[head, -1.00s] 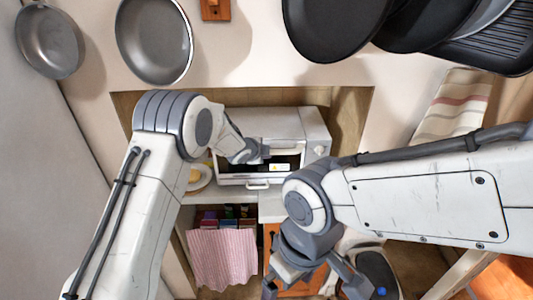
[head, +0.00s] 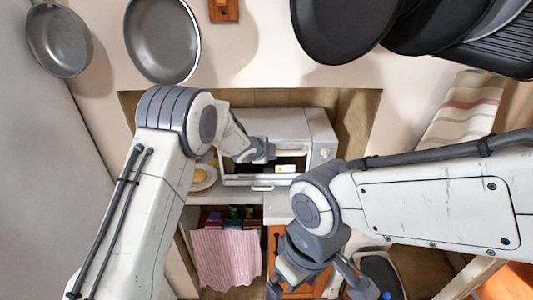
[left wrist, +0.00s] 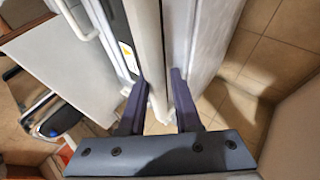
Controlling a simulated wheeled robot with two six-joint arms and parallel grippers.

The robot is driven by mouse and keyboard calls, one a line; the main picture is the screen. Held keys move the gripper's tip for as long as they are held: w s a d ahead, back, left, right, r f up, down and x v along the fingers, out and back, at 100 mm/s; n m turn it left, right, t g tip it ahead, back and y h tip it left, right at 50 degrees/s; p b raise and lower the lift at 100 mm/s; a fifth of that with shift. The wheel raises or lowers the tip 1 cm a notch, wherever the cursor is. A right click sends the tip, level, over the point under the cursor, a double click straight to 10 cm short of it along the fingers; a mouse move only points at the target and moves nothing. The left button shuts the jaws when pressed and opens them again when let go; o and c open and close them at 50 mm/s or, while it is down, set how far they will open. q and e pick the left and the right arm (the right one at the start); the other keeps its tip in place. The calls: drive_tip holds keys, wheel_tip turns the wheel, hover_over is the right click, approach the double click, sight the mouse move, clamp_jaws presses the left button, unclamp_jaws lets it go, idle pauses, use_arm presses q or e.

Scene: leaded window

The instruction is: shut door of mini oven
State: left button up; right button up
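The white mini oven (head: 285,123) stands in a wall niche in the middle of the head view. My left gripper (head: 270,151) is at the oven's upper front. In the left wrist view, its two dark fingers (left wrist: 160,74) stand apart on either side of the light bar (left wrist: 148,35), with a visible gap. My right gripper (head: 318,284) hangs empty with fingers spread, low in front of the cabinet.
A plate of food (head: 202,177) stands on the counter just left of the oven. A pink cloth (head: 226,258) hangs below on the open shelf. Pans (head: 162,40) hang on the wall above. My right forearm covers much of the right side.

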use_arm(q)
drive_tip(key=b+v, duration=0.2)
drive_tip(key=v, duration=0.7)
drive_tip(key=shift+s, duration=0.4)
drive_tip(key=shift+a, duration=0.15)
drive_tip(key=s+a+f+n+g+y+b, duration=0.1)
drive_tip(key=s+n+g+b, duration=0.1)
drive_tip(key=s, duration=1.2)
drive_tip(key=s+a+f+n+g+y+b, duration=0.1)
drive_tip(key=s+n+g, duration=0.3)
drive_tip(key=s, duration=1)
drive_tip(key=s+a+f+n+g+y+b, duration=0.1)
drive_tip(key=s+n, duration=0.6)
drive_tip(key=s, duration=0.7)
wheel_tip(320, 180, down, 2)
drive_tip(key=shift+a+g+y+b, duration=0.4)
drive_tip(key=shift+g+y+b, duration=0.3)
drive_tip(key=shift+g, duration=0.4)
